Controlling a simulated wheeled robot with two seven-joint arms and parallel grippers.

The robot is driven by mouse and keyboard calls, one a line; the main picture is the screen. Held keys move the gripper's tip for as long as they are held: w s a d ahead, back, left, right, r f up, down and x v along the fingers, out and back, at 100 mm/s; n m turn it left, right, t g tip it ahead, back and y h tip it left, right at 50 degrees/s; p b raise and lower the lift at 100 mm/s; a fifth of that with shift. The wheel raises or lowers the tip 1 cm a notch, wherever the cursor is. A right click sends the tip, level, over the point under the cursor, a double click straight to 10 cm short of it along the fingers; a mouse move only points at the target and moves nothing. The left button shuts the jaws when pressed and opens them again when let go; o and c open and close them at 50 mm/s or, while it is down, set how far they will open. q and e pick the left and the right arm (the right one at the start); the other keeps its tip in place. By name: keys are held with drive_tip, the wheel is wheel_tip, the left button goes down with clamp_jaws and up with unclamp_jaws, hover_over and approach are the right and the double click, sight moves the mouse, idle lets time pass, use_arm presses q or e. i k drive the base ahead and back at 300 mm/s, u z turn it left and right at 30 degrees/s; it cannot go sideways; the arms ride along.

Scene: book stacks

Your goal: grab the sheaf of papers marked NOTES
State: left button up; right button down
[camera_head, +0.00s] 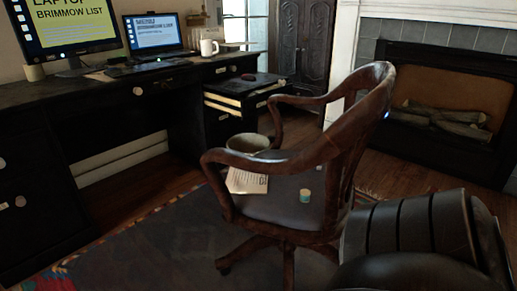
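A pale sheet or thin sheaf of papers (247,182) with small dark print lies on the front left of the wooden armchair's seat (275,207). Its print is too small to read, so I cannot tell whether it is marked NOTES. The chair's left armrest (240,160) passes just above it and hides its far edge. Neither of my grippers is in view.
A small teal-and-cream object (305,195) stands on the seat, and a round bowl (248,142) shows behind the armrest. A dark desk (80,90) with monitors, a laptop (154,36) and a white mug (208,47) is at left. Rug (170,250) lies open in front.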

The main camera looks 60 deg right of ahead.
sight(238, 182)
drive_tip(key=z, duration=0.15)
drive_tip(key=i, duration=2.05)
drive_tip(key=z, duration=1.65)
drive_tip(key=i, duration=1.2)
drive_tip(key=z, duration=1.3)
